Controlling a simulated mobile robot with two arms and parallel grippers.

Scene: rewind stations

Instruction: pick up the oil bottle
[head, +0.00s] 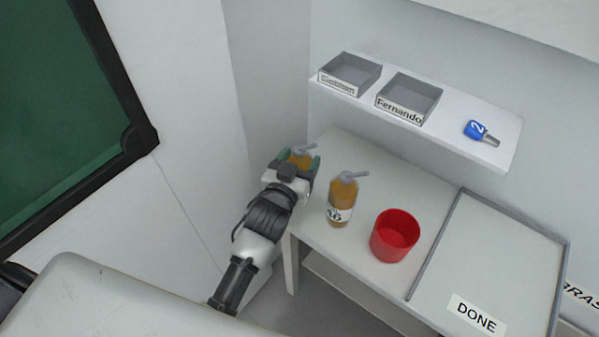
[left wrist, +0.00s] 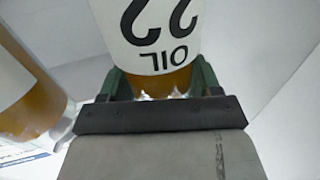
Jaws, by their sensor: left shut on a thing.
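The oil bottle (head: 302,158) is amber with a grey pump top, at the left end of the white table, mostly hidden behind my left gripper (head: 299,163) in the head view. In the left wrist view the oil bottle (left wrist: 160,35) shows a white label reading "OIL" and "22", upside down in the picture. The green fingers of my left gripper (left wrist: 162,85) are shut on it, one on each side. I cannot tell whether its base touches the table. My right gripper is in neither view.
A second amber pump bottle (head: 342,200) stands close to the right of my left gripper. A red cup (head: 395,236) and a grey-rimmed tray marked DONE (head: 437,245) are farther right. A shelf (head: 455,132) above holds two labelled bins and a blue key tag (head: 476,130).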

